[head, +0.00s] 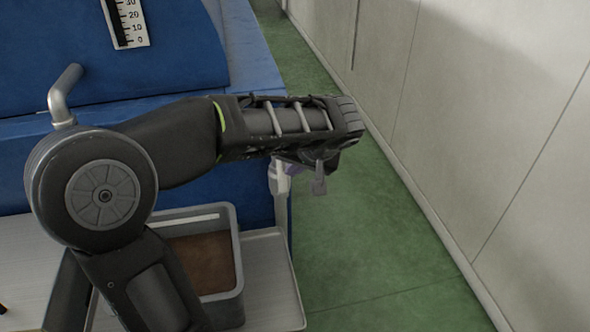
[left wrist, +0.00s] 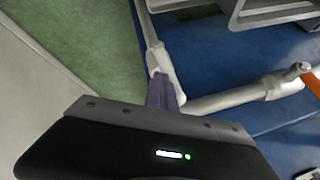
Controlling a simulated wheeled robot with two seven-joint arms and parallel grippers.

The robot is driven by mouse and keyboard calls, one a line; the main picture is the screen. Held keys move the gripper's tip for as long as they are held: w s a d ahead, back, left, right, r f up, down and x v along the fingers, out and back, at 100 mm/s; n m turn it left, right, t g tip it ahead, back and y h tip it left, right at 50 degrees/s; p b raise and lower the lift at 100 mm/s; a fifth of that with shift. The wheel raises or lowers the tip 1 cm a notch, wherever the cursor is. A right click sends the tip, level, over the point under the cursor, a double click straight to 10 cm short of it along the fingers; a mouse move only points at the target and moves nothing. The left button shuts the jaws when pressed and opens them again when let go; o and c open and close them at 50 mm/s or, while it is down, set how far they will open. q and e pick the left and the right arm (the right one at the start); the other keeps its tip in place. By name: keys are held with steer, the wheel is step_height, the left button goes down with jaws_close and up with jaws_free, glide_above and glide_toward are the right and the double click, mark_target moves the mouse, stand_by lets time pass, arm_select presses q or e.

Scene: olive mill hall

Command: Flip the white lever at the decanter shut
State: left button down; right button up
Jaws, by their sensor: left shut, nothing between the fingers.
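The blue decanter body (head: 120,60) fills the upper left of the head view. A whitish pipe or lever part (head: 279,183) hangs at its right corner, partly hidden by my left arm. In the left wrist view a pale bar (left wrist: 157,58) runs up from the fingertips, joined near a grey pipe (left wrist: 225,98); I cannot tell for sure which part is the white lever. My left gripper (head: 305,172) is shut and empty, its purple-grey fingers (left wrist: 165,92) close against the pale bar; contact is unclear. My right gripper is out of view.
An orange handle (left wrist: 313,83) shows at the right edge of the wrist view. A grey bin (head: 238,260) with brown contents stands on a pale tray (head: 272,275) below my arm. A pale wall (head: 470,110) stands to the right, with clear green floor (head: 360,240) between.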

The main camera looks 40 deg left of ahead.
arm_select(q)
steer(key=s+a+f+n+t+h+b, duration=0.4)
steer(key=s+t+b, duration=0.4)
steer(key=b, duration=1.7)
steer(key=shift+s+a+f+t+h, duration=0.25)
steer(key=shift+a+f+t+h, duration=0.5)
steer(key=shift+a+h, duration=0.55)
steer(key=shift+a+r, duration=0.1)
steer(key=shift+r, duration=0.05)
